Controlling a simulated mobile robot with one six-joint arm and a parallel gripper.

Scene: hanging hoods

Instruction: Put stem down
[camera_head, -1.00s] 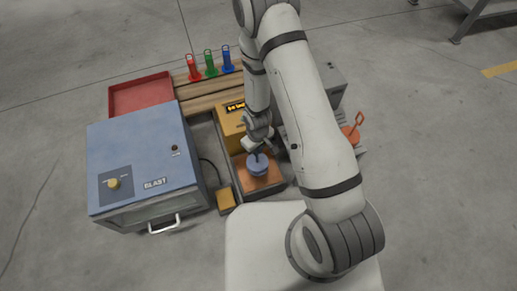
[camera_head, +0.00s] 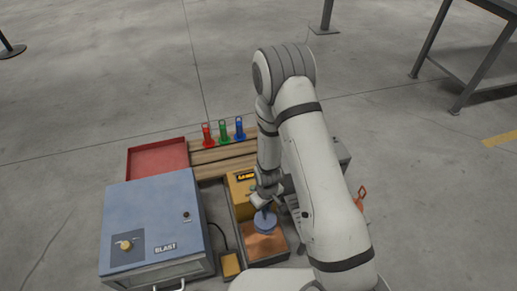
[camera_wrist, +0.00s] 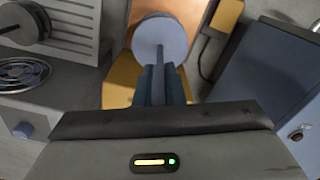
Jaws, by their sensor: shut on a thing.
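The stem, a blue-grey round disc (camera_head: 264,223) with a thin upright handle, is held in my gripper (camera_head: 263,206). In the wrist view the disc (camera_wrist: 161,36) lies beyond the fingertips of my gripper (camera_wrist: 160,80), which are shut on the stem's handle. The disc is over the back part of a copper-coloured plate (camera_head: 265,247) in a dark-edged tray. It appears raised above the plate, but the exact gap is hard to tell.
A blue BLAST cabinet (camera_head: 150,220) is left, with a yellow pedal (camera_head: 230,265) between. Red (camera_head: 207,137), green (camera_head: 224,133) and blue (camera_head: 239,129) holders stand on wooden slats near a red tray (camera_head: 158,160).

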